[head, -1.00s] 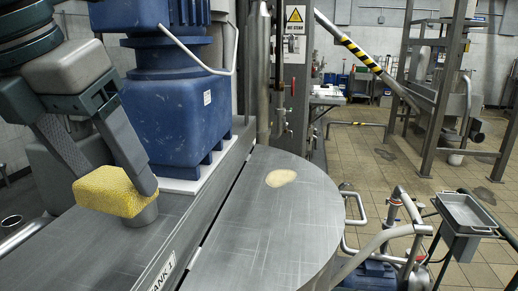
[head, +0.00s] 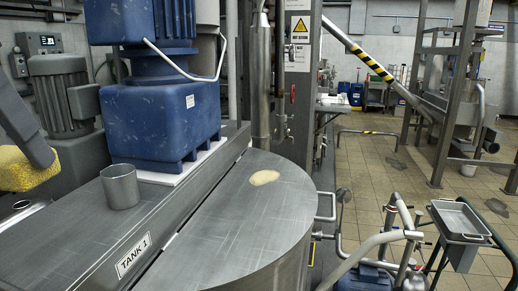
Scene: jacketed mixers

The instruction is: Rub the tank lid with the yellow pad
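The tank lid (head: 215,225) is a flat, scratched grey steel plate with a rounded right edge, in the middle of the head view. A pale yellowish spot (head: 264,177) lies on its far part. My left gripper (head: 30,160) is at the left edge, partly cut off by the frame. It holds the yellow pad (head: 22,172), a rough spongy block, left of the fixed tank top and apart from the lid. One finger shows against the pad; the other is out of frame. My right gripper is not in view.
A raised steel deck labelled TANK 1 (head: 132,256) borders the lid on the left. A steel cup (head: 120,187) and a big blue drive housing (head: 165,120) stand on it. Pipes (head: 375,240) and a small tray (head: 458,220) are right of the lid.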

